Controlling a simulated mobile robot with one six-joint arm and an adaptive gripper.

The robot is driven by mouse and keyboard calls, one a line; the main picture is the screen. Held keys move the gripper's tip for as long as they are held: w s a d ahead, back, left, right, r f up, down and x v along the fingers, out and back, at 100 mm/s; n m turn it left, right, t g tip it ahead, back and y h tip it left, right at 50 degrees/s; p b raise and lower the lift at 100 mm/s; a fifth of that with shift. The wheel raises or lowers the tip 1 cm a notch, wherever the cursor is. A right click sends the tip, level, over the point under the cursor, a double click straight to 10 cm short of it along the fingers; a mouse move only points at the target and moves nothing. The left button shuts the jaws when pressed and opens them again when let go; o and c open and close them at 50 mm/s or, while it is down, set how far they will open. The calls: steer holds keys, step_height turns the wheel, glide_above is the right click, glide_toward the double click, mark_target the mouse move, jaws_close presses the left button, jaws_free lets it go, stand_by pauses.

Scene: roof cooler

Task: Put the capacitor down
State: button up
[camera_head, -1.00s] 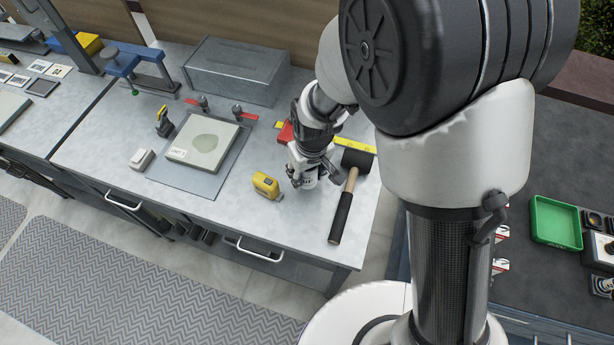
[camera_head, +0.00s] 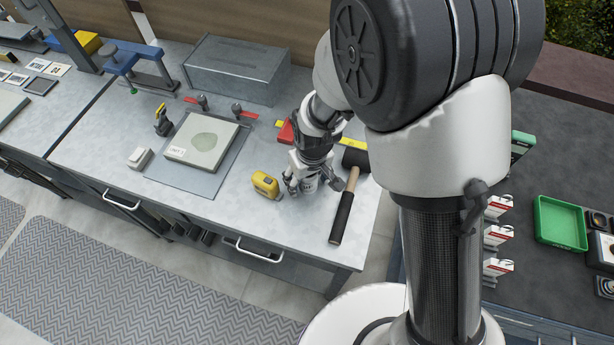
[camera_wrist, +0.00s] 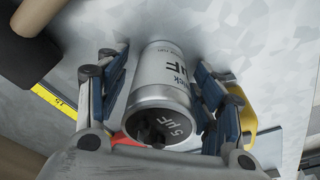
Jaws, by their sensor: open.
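The capacitor is a silver can with dark lettering and a dark terminal end (camera_wrist: 165,75). In the wrist view its terminal end faces me, and its far end appears to rest on the grey benchtop. It also shows small in the head view (camera_head: 309,185), partly hidden by my gripper. My gripper (camera_head: 314,182) is open around it. In the wrist view the blue-padded fingers (camera_wrist: 157,82) stand on either side of the can with gaps beside it. The grey metal workbench (camera_head: 220,208) is below.

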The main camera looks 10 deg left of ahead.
steer(key=r+p, duration=0.1)
steer(key=r, duration=0.3)
steer(key=s+r+p, duration=0.1)
steer(key=r, duration=0.3)
steer(key=d+r+p, duration=0.1)
steer(key=r+p, duration=0.1)
steer(key=r, duration=0.2)
steer(key=shift+s+r, duration=0.15)
steer(key=shift+s, duration=0.05)
steer(key=shift+d, duration=0.1)
